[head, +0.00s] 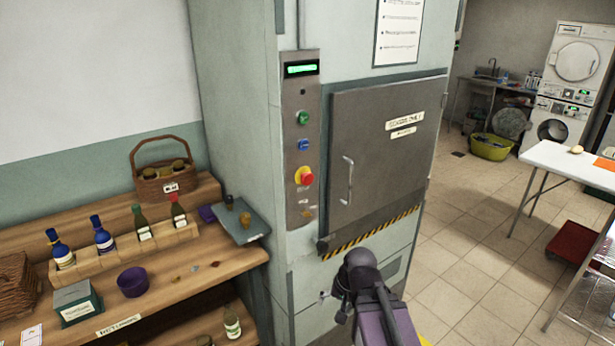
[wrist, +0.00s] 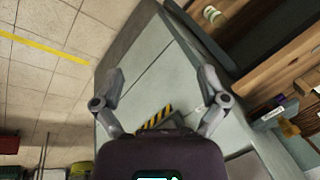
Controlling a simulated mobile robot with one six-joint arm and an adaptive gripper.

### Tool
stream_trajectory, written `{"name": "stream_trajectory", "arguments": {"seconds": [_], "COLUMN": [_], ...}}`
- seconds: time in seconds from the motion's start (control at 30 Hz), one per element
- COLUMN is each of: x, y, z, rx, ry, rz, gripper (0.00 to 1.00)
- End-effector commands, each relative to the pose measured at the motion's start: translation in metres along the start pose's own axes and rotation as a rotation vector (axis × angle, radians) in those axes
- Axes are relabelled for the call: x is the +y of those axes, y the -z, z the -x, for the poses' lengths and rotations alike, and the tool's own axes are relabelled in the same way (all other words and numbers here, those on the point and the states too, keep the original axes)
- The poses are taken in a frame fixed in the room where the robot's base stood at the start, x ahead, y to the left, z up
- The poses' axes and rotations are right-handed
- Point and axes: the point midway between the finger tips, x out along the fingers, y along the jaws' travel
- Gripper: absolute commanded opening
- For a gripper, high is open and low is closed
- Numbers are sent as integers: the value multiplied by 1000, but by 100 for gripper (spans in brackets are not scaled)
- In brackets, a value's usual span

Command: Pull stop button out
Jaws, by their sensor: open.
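The stop button (head: 304,177) is a red mushroom knob on a yellow base, low on the grey control panel (head: 301,120) of the pale green cabinet. It lies outside the wrist view. I cannot tell from the head view whether it is pressed in or out. My gripper (wrist: 162,78) shows in the wrist view with its two fingers spread wide and nothing between them. Behind the fingers is the pale cabinet surface. In the head view my dark purple arm is low in front of the cabinet, below and right of the button, apart from it.
A green button (head: 303,118) and a blue button (head: 303,145) sit above the stop button. Right of the panel is a closed hatch door (head: 385,140) with a handle above a hazard-striped ledge (head: 370,235). A wooden shelf (head: 185,275) with bottles stands left. Tiled floor is open at right.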

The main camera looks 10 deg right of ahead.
Motion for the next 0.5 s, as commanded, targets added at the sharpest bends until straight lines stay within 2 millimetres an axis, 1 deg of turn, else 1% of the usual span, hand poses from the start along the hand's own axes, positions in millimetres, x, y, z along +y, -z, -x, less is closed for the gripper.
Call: {"name": "stream_trajectory", "arguments": {"seconds": [0.03,0.2,0.37,0.5], "x": [-10,-43,-68,-85], "y": [6,26,48,69], "z": [8,29,57,87], "rx": [20,67,79,59], "ry": [61,290,511,708], "rz": [-64,-310,-557,-779], "gripper": [93,93,93,93]}}
